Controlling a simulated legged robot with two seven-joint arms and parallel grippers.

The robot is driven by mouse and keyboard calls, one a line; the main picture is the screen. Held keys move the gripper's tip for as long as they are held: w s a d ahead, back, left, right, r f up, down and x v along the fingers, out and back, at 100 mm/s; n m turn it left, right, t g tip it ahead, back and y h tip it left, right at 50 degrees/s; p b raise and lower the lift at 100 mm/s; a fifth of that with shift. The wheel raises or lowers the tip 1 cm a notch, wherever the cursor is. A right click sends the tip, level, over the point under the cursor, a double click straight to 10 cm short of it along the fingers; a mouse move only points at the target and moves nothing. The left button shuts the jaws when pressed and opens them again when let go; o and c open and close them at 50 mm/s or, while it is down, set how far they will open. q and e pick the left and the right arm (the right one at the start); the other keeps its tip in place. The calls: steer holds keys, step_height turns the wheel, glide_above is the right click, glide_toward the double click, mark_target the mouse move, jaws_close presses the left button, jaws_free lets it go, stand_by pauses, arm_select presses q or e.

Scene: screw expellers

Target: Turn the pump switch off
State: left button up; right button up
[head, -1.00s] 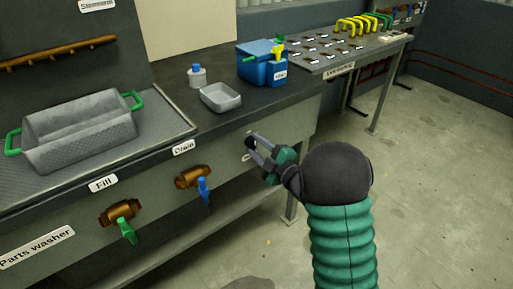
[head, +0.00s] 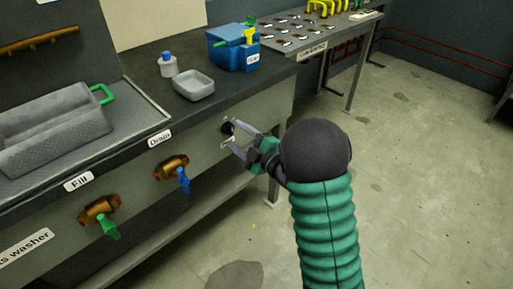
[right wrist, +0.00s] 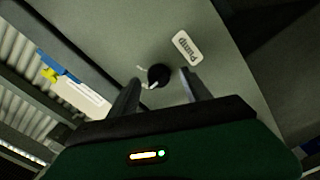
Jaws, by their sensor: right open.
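The pump switch is a small round black knob (head: 228,127) with a light pointer mark, on the grey front panel of the parts washer (head: 205,139). In the right wrist view the knob (right wrist: 158,77) sits between my two fingers, below and left of the white "Pump" label (right wrist: 187,47). My right gripper (head: 235,136) is open, with its fingertips close to the panel on either side of the knob. It also shows in the right wrist view (right wrist: 163,84). I cannot tell whether a finger touches the knob. My left gripper is not in view.
The brown drain valve (head: 171,168) with a blue handle and the fill valve (head: 99,210) with a green handle are left on the panel. A grey dish (head: 194,86), a bottle (head: 168,65) and a blue box (head: 233,50) stand above. The floor at right is clear.

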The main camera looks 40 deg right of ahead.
steer(key=s+d+p, duration=0.1)
steer(key=s+p, duration=0.5)
steer(key=s, duration=0.8)
steer(key=shift+s+p, duration=0.35)
steer(key=shift+p, duration=0.05)
steer(key=shift+d, duration=0.1)
steer(key=w+a+f+m+g+h, duration=0.3)
steer(key=w+a+f+m+g, duration=0.1)
steer(key=w+f+m+g, duration=0.2)
steer(key=s+a+f+m+g+y, duration=0.1)
steer(key=s+a+f+m+g, duration=0.1)
steer(key=s+a+m+g, duration=0.95)
step_height(320, 180, up, 26)
steer(key=s+a+n+t+p, duration=0.1)
steer(key=n+p, duration=0.3)
steer(key=p, duration=2.2)
steer(key=shift+s+a+r+t, duration=0.2)
steer(key=shift+s+a+t, duration=0.3)
steer(key=shift+a, duration=0.4)
